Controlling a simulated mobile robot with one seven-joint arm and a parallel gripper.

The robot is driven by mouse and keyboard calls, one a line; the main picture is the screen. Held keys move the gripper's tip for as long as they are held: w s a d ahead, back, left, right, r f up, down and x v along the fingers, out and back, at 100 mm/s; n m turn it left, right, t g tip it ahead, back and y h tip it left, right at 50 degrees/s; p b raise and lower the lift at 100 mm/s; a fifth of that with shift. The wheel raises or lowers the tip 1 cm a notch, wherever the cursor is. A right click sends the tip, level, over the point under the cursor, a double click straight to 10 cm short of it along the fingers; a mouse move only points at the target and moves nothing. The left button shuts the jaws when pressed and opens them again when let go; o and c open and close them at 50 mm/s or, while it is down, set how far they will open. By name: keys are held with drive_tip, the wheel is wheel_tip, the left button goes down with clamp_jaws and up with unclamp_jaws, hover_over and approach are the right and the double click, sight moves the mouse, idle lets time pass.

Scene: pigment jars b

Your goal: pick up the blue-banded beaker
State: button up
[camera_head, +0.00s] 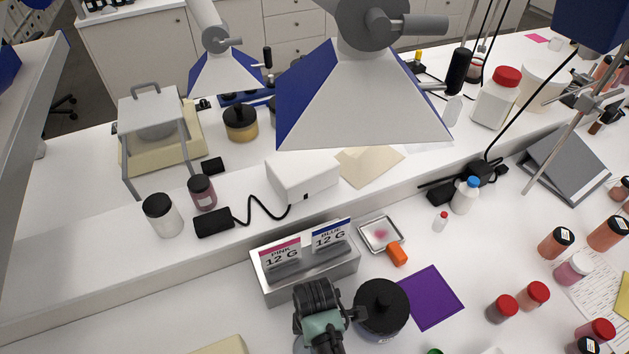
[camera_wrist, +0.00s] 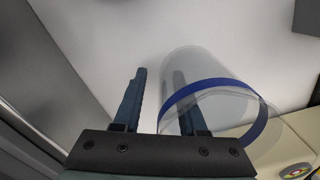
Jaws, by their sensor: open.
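The blue-banded beaker (camera_wrist: 215,88) is clear glass and shows in the right half of the wrist view. Its blue band runs around it near the end closer to the camera. My gripper (camera_wrist: 157,76) is open. Its left finger is clear of the beaker, with white surface beside it. Its right finger overlaps the beaker and shows through the glass; I cannot tell whether it is inside or behind it, or touching.
A black-lidded jar (camera_head: 381,305) stands just right of my wrist. A metal card holder (camera_head: 306,281) stands behind it. A purple sheet (camera_head: 432,297) lies to the right, with several red-lidded jars beyond. A beige object (camera_wrist: 277,149) is near the beaker in the wrist view.

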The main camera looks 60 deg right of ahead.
clamp_jaws()
idle(1.4)
